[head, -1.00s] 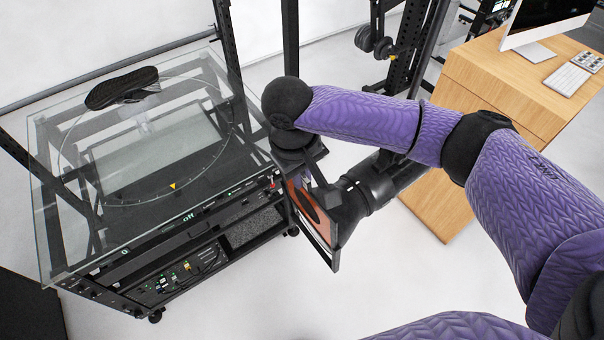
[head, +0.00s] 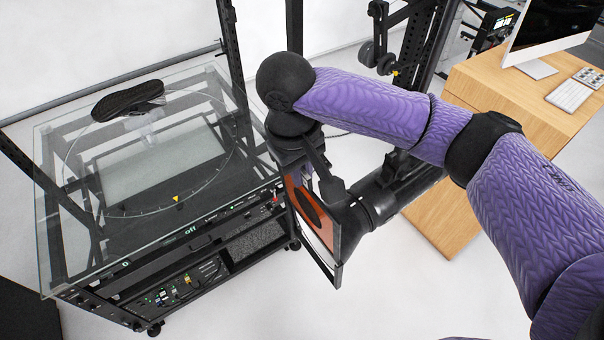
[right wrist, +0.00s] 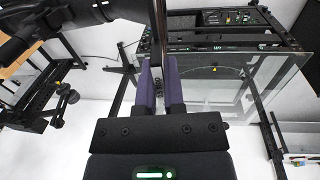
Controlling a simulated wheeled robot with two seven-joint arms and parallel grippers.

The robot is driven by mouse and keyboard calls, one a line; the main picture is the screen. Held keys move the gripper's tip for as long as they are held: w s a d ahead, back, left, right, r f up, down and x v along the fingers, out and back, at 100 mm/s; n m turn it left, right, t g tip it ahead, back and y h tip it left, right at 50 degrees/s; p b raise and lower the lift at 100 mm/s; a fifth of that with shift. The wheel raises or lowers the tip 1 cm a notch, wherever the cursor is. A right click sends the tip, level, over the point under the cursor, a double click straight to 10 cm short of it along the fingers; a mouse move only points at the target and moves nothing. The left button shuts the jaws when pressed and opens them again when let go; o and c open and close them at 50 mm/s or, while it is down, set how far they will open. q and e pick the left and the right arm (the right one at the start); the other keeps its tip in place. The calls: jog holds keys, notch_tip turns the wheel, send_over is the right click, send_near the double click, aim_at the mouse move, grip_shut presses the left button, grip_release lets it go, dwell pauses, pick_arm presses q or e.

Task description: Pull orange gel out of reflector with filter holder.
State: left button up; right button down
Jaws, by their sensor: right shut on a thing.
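The orange gel (head: 302,199) sits in a dark, flat filter holder (head: 339,268), seen at a slant in the middle of the head view. The holder stands at the front of the black reflector (head: 356,216) of a studio light. I cannot tell how deep it sits in its slot. My right gripper (right wrist: 159,88) is shut on the filter holder, whose thin edge (right wrist: 159,35) stands between the purple fingers in the right wrist view. In the head view my wrist hides most of the fingers. My left gripper is out of view.
A glass-topped turntable (head: 60,225) with a dark shoe (head: 128,100) on it stands close at the left. A wooden desk (head: 490,85) with a monitor and keyboard is at the right. A black stand (head: 420,70) rises behind my arm. White floor lies between.

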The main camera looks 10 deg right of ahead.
jog(key=shift+a+r, duration=0.15)
jog(key=shift+r, duration=1.45)
